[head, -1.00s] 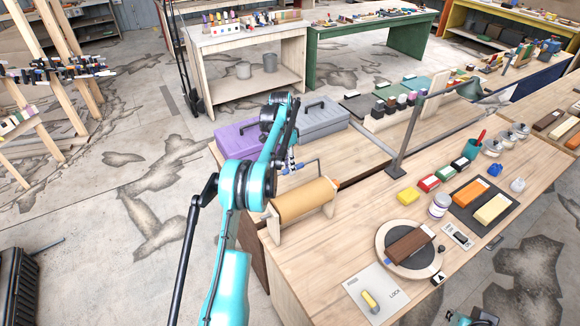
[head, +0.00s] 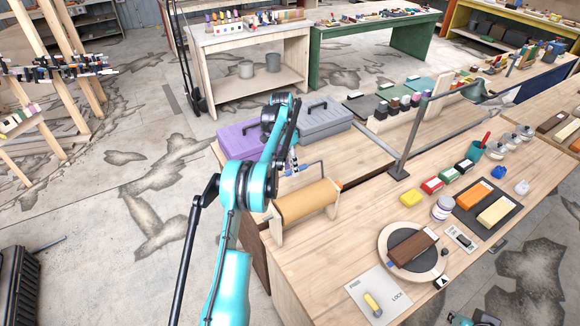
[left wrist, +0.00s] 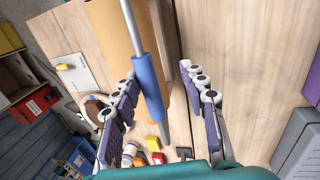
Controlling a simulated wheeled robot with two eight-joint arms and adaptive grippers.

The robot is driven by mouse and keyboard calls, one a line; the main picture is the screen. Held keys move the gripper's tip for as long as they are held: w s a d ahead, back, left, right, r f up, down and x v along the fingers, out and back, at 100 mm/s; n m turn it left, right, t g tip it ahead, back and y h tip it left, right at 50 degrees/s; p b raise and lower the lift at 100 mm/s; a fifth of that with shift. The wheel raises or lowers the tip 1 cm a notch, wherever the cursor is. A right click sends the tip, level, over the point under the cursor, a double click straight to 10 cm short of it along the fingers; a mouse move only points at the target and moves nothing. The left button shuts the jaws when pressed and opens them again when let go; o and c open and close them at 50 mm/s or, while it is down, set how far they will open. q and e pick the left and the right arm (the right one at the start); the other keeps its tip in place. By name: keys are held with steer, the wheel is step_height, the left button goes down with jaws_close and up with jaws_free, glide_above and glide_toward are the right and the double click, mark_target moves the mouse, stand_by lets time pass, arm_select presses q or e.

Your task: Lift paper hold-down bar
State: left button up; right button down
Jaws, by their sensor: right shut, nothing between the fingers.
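A roll of tan paper (head: 305,203) sits in a wooden stand on the bench. The paper hold-down bar (head: 322,168) is a grey metal rod bent above the roll, with a blue grip near my left gripper. In the left wrist view the blue grip (left wrist: 148,85) lies between the spread fingers of my left gripper (left wrist: 165,100), nearer the left finger. That gripper (head: 291,163) is open; contact with the grip cannot be told. My right gripper (head: 484,319) shows only in part at the bottom edge of the head view, shut and away from the roll.
Behind my left arm stand a purple toolbox (head: 238,136) and a grey toolbox (head: 324,118). A metal post (head: 408,145) rises right of the roll. A round turntable (head: 388,250) and a white card (head: 362,287) lie in front. Bare bench lies between roll and turntable.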

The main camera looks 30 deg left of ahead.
stand_by(0.4)
arm_select(q)
steer(key=v, duration=0.7)
steer(key=shift+r, duration=0.25)
steer(key=shift+w, duration=0.1)
